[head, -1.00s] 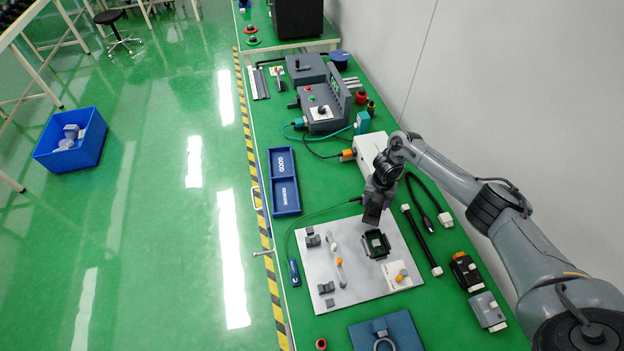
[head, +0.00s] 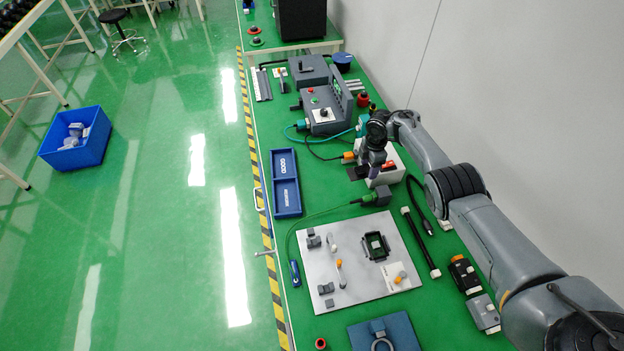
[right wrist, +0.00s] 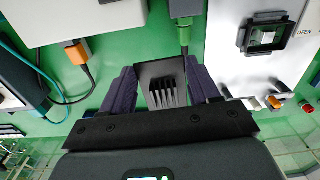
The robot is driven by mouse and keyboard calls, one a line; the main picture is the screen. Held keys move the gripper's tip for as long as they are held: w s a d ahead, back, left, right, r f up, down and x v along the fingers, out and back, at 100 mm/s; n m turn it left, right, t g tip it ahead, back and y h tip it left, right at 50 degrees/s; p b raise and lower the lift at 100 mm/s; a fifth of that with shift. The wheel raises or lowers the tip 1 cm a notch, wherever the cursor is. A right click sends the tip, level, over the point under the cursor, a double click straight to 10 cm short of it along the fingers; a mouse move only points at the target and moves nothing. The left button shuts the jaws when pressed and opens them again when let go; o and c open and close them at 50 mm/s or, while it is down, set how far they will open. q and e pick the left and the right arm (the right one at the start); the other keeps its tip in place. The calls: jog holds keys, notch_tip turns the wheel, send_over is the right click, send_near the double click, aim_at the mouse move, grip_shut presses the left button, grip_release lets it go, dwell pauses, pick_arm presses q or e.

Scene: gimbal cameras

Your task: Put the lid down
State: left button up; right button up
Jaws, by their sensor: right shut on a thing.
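My right gripper (head: 370,167) is shut on a dark, flat lid (head: 357,173), held in front of the white box in the head view. In the right wrist view the two purplish fingers of the gripper (right wrist: 162,88) flank the lid (right wrist: 152,70), with several pale grey fins or prongs showing on it. I cannot tell whether the lid touches the table. The black socket frame (head: 375,246) sits uncovered on the light grey board (head: 330,272). It also shows at the upper right of the right wrist view (right wrist: 243,38). My left gripper is out of view.
A white box (head: 394,170) stands beside the gripper, with an orange plug (head: 349,157) at its left. A dark green connector (head: 383,196) with a green cable lies between gripper and board. A blue tray (head: 285,198) is at left. Bare green table lies between tray and gripper.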

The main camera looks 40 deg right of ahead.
jog(key=r+m, duration=0.1)
jog(key=w+d+r+m+p, duration=0.1)
jog(key=m, duration=0.1)
jog(key=shift+r, duration=0.1)
jog(key=shift+d+r+m+p, duration=0.15)
jog(key=shift+m+p, duration=0.05)
jog(key=shift+m, duration=0.35)
jog(key=shift+d+r+m+p, duration=0.15)
jog(key=shift+m, duration=0.4)
jog(key=s+a+f+m+p, duration=0.3)
jog(key=s+a+m+p, duration=0.2)
jog(key=a+m, duration=0.2)
jog(key=s+a+f+m+p, duration=0.4)
jog(key=s+a+m, duration=0.1)
jog(key=a+m, duration=0.1)
jog(key=b, duration=1.6)
send_over(327, 213)
jog(key=f, duration=0.6)
jog(key=shift+s+d, duration=0.2)
jog(key=shift+s, duration=0.2)
jog(key=shift+w+a+b, duration=0.2)
jog(key=shift+w+b, duration=0.15)
jog(key=shift+b, duration=0.05)
notch_tip(327, 213, down, 4)
jog(key=b, duration=0.5)
jog(key=shift+f, duration=0.1)
